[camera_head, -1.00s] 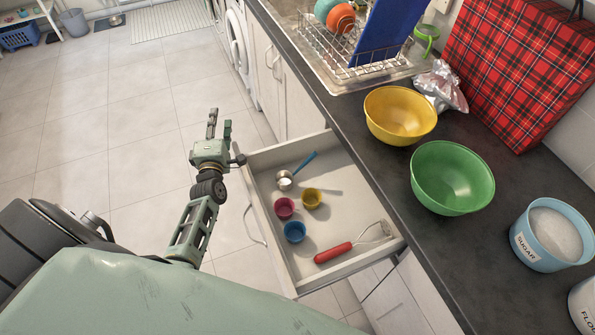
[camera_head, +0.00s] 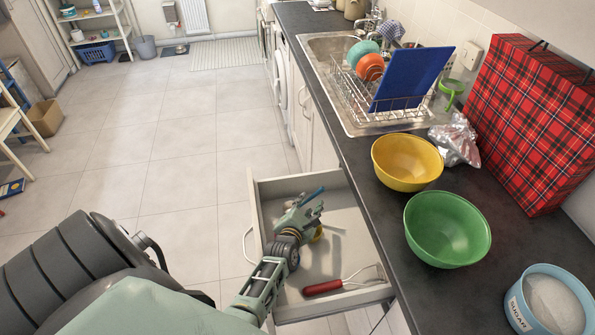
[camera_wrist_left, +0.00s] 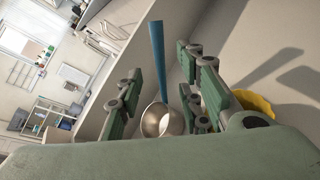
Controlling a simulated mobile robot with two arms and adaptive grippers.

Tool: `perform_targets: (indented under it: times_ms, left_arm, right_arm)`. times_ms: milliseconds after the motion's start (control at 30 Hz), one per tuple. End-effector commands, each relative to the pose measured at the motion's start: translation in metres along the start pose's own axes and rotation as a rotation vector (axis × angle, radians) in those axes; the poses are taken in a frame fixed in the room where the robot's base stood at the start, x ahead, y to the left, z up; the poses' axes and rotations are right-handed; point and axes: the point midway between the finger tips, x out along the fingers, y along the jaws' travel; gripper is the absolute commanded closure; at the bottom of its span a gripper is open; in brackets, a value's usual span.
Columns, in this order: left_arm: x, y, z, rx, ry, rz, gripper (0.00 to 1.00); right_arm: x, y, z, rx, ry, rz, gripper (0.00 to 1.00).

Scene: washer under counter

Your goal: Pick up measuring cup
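The measuring cup is a small metal cup with a long blue handle, lying in the open drawer. In the left wrist view its metal bowl (camera_wrist_left: 152,121) and blue handle (camera_wrist_left: 158,58) lie between the fingers. In the head view part of the blue handle (camera_head: 313,194) shows; the bowl is hidden by my gripper. My left gripper (camera_head: 312,204) is inside the drawer, fingers apart on both sides of the cup. No clear contact shows. A small yellow cup (camera_wrist_left: 258,104) is beside it, mostly hidden in the head view (camera_head: 318,236). My right gripper is not in view.
The open drawer (camera_head: 255,208) also holds a red-handled tool (camera_head: 322,288). The dark counter (camera_head: 375,215) edge runs along its right side, bearing a yellow bowl (camera_head: 407,162), a green bowl (camera_head: 447,229) and a sugar tin (camera_head: 520,308).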

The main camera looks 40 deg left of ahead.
Motion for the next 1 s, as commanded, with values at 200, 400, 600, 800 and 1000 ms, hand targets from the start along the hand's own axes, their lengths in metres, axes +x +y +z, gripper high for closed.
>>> perform_targets:
  times_ms: [200,400,600,800,1000]
  left_arm:
    - [0.035,-0.004,0.004,0.001,-0.002,0.002,0.66]
    - [0.047,-0.003,0.006,0.002,0.000,0.001,0.66]
    - [0.047,-0.001,0.008,0.002,0.000,0.001,0.66]
    - [0.047,-0.001,0.008,0.002,-0.001,0.001,0.82]
    - [0.047,-0.001,0.007,0.002,-0.001,0.001,0.99]
  right_arm:
    - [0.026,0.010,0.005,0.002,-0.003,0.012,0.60]
    - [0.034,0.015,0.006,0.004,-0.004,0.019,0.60]
    - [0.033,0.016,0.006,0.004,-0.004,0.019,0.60]
    - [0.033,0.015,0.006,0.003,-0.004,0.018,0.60]
    - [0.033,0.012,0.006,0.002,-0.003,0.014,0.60]
